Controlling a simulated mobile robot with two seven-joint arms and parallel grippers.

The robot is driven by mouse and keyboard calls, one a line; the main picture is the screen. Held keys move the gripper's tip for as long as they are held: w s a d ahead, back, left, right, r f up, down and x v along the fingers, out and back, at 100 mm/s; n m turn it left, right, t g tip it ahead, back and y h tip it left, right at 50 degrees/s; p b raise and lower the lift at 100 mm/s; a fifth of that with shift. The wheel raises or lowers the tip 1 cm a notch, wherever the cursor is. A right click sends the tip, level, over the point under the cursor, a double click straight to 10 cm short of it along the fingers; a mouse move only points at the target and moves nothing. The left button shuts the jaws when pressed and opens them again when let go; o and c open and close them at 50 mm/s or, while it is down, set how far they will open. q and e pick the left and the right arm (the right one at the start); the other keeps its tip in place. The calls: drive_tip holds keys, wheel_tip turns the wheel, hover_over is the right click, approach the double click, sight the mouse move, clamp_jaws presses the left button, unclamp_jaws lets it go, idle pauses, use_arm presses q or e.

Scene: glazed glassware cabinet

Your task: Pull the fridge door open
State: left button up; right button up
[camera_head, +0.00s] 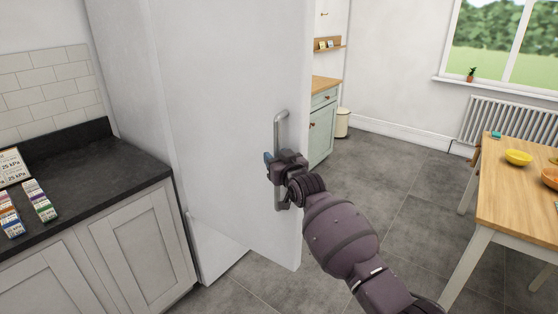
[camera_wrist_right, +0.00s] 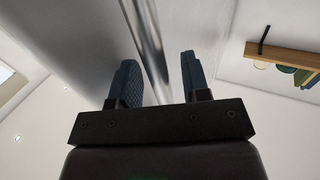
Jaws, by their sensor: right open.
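The white fridge door (camera_head: 225,110) fills the middle of the head view. It appears to stand at an angle to the fridge body, with a white lower part showing under its bottom edge. A grey vertical bar handle (camera_head: 281,120) is near the door's right edge. My right gripper (camera_head: 271,160) is at the handle's middle and hides part of it. In the right wrist view, my right gripper (camera_wrist_right: 160,82) is open, with the handle (camera_wrist_right: 151,45) running between its two blue fingers. Contact with the bar cannot be told. My left gripper is out of view.
A dark counter (camera_head: 95,165) with small cartons (camera_head: 40,200) is at left. A bin (camera_head: 342,123) and green cabinet (camera_head: 321,133) are behind. Grey floor (camera_head: 390,185) is clear between door and table.

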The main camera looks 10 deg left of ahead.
drive_tip(key=shift+s+d, duration=0.1)
drive_tip(key=v, duration=1)
drive_tip(key=shift+s, duration=0.2)
drive_tip(key=shift+d, duration=0.15)
